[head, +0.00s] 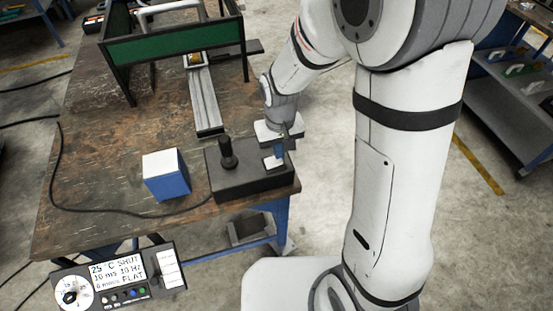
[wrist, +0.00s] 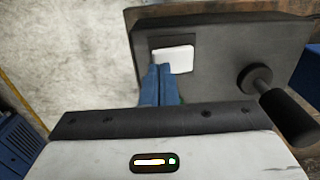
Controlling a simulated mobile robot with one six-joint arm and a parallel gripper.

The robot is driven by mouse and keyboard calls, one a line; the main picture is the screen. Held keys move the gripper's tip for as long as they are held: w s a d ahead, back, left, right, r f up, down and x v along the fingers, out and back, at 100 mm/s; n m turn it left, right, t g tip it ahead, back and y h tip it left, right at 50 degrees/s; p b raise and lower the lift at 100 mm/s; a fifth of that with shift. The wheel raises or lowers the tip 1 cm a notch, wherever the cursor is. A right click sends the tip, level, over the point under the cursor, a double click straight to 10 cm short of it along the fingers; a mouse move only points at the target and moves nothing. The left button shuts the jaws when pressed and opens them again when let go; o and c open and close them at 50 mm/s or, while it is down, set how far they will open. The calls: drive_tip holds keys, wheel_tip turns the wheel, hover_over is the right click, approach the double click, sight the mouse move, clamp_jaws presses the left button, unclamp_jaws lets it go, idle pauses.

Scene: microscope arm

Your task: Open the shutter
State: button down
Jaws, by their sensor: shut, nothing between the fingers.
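A black control box (head: 240,188) stands at the front right of the wooden table, with a black joystick (head: 227,152) and a flat white square key (head: 272,163) on its top. My gripper (head: 279,154) is over the box at the white key. In the wrist view, its blue fingers (wrist: 160,70) are shut together and empty, with their tips at the near edge of the white key (wrist: 174,60). I cannot tell whether they touch it. A control unit (head: 117,278) at the lower left has a display that reads "SHUT".
A blue and white box (head: 166,175) stands left of the control box. A rail (head: 204,98) runs back under a frame with a green panel (head: 170,45). A black cable (head: 90,210) lies on the left of the table. The joystick (wrist: 275,100) rises to the right in the wrist view.

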drive_tip(key=shift+f+b, duration=0.3)
drive_tip(key=shift+f, duration=0.1)
drive_tip(key=shift+r, duration=0.1)
drive_tip(key=shift+r+p, duration=2.55)
drive_tip(key=shift+r, duration=0.95)
drive_tip(key=shift+f, duration=0.1)
